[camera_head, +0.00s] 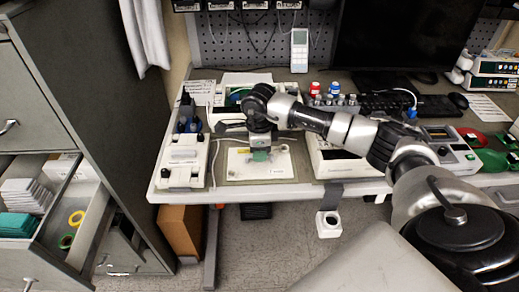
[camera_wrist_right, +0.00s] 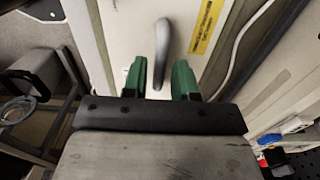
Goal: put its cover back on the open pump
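A white cover panel (camera_head: 277,173) lies flat on the bench front, left of the bench's middle. In the right wrist view the panel (camera_wrist_right: 188,72) has a grey upright handle (camera_wrist_right: 160,50) and a yellow label. My right gripper (camera_head: 261,155) is above the panel. Its green fingers (camera_wrist_right: 161,78) are apart, one on each side of the handle, with visible gaps. Behind my wrist stands a pump with green inside showing (camera_head: 238,95); it appears to be the open pump, partly hidden by my arm. My left gripper is not in view.
A white device with black knobs (camera_head: 183,160) stands close left of the panel. Another white device (camera_head: 340,160) is to the right, partly under my arm. Red and blue capped bottles (camera_head: 315,88), a keyboard (camera_head: 390,103) and a monitor (camera_head: 405,35) are behind.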

